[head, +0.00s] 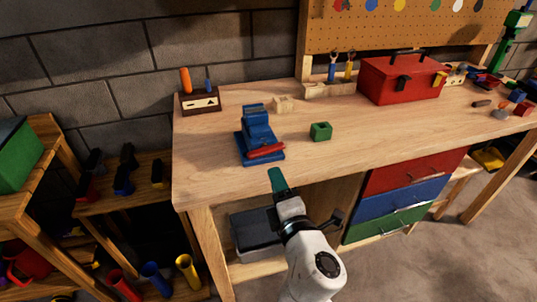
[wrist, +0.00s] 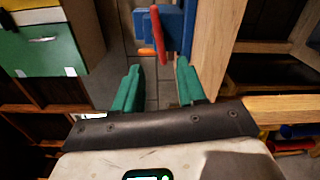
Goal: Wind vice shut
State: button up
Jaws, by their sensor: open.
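The blue vice (head: 256,132) stands near the front left edge of the wooden workbench (head: 215,158). Its red handle (head: 266,150) lies across its front, slightly tilted. My gripper (head: 278,180) has green fingers and is just in front of the bench edge, close to the handle but apart from it. In the wrist view, my gripper (wrist: 157,80) is open with nothing between its fingers. The red handle (wrist: 158,36) and part of the blue vice (wrist: 176,28) show beyond the fingertips. The vice's jaws are too small to judge.
A green block (head: 321,131) sits right of the vice, and a pale wooden block (head: 282,104) behind it. A tool holder (head: 200,101) with an orange-handled tool stands at the back left. A red toolbox (head: 401,80) is at the back right. Coloured drawers (head: 405,190) are below.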

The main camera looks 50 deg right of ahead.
aim_at(265, 154)
jog(key=p+x, duration=0.2)
jog(key=x, duration=0.8)
jog(key=shift+s, duration=0.1)
grip_shut()
